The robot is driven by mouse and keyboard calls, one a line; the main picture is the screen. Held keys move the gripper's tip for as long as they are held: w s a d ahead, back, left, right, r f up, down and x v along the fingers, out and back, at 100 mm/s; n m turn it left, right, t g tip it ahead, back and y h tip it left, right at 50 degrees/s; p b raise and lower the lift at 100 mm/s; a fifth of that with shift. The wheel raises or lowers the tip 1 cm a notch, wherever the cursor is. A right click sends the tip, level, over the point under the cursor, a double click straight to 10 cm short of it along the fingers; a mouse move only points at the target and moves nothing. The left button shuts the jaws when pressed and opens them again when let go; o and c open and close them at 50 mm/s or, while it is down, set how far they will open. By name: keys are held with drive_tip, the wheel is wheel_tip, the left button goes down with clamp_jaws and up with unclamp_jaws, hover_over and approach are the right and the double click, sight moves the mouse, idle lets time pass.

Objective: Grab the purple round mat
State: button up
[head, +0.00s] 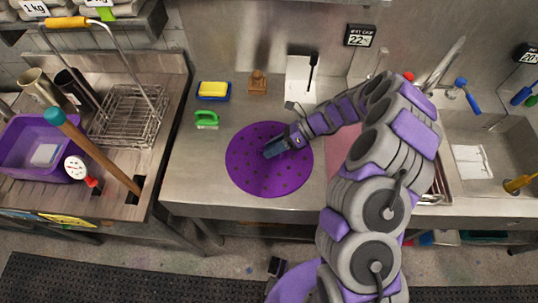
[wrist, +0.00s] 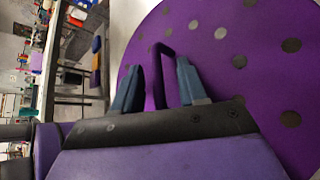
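The purple round mat (head: 245,172) with dark round spots lies flat on the steel counter in the head view. It fills much of the right side of the wrist view (wrist: 265,75). My gripper (head: 270,151) is over the upper middle of the mat. In the wrist view its two blue-grey fingers (wrist: 158,65) are apart. A dark purple loop (wrist: 165,48) shows between them, with a gap to each finger. I cannot tell for sure whether the loop is part of the mat. How far the fingertips are above the mat is unclear.
Behind the mat are a yellow sponge (head: 213,89), a green-handled brush (head: 206,120) and a wooden block (head: 258,82). A wooden table with a wire basket (head: 128,115) and purple tub (head: 40,145) stands left. A sink (head: 485,150) is right.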

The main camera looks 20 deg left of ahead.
drive_tip(key=shift+d, duration=0.1)
clamp_jaws()
idle(0.4)
